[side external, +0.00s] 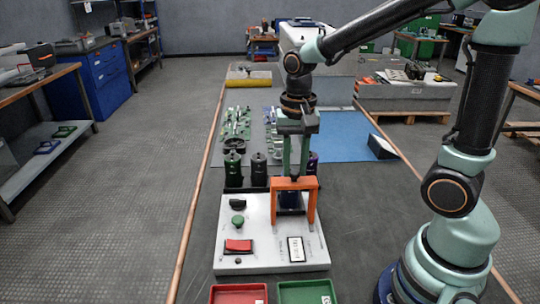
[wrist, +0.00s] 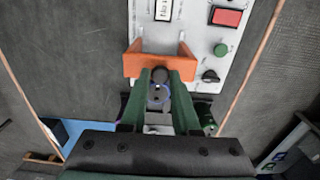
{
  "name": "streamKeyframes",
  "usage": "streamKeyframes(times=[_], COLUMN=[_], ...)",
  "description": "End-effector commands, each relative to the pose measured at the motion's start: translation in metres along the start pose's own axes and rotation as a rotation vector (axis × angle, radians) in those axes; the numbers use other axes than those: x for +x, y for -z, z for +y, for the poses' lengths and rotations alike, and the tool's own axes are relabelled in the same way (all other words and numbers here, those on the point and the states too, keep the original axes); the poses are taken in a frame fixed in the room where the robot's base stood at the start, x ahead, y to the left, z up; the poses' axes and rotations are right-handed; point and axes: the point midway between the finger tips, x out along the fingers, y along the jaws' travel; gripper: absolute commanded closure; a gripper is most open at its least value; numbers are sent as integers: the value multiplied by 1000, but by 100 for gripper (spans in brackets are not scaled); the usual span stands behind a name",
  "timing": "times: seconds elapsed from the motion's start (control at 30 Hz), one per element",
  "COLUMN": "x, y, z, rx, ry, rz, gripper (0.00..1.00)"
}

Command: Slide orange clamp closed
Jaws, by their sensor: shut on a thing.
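The orange clamp (side external: 312,204) stands upright like an arch over the white panel (side external: 262,216) in the side view. In the wrist view the clamp (wrist: 134,63) spans the panel's near end, its two arms pointing over the panel. My gripper (side external: 294,177) reaches down to the clamp's top bar. In the wrist view its green fingers close on a dark knob (wrist: 159,74) at the middle of the bar. A dark capacitor (wrist: 159,97) with a bluish ring shows between the fingers. In the side view the clamp and my gripper partly hide it.
The panel carries a red switch (side external: 238,246), a green button (side external: 238,220), a black knob (side external: 237,203) and a white meter (side external: 296,249). Red (side external: 238,294) and green (side external: 306,292) trays lie in front.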

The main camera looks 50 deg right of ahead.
Motion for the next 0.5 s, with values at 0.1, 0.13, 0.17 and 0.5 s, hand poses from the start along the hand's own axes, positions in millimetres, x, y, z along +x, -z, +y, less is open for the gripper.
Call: streamKeyframes(times=[0.1, 0.13, 0.17, 0.5], x=[-1, -1, -1, -1], y=[7, 8, 10, 25], z=[-1, -1, -1, -1], rx=[1, 1, 1, 2], ry=[3, 4, 4, 4], rz=[3, 4, 4, 4], gripper=[100, 100, 100, 100])
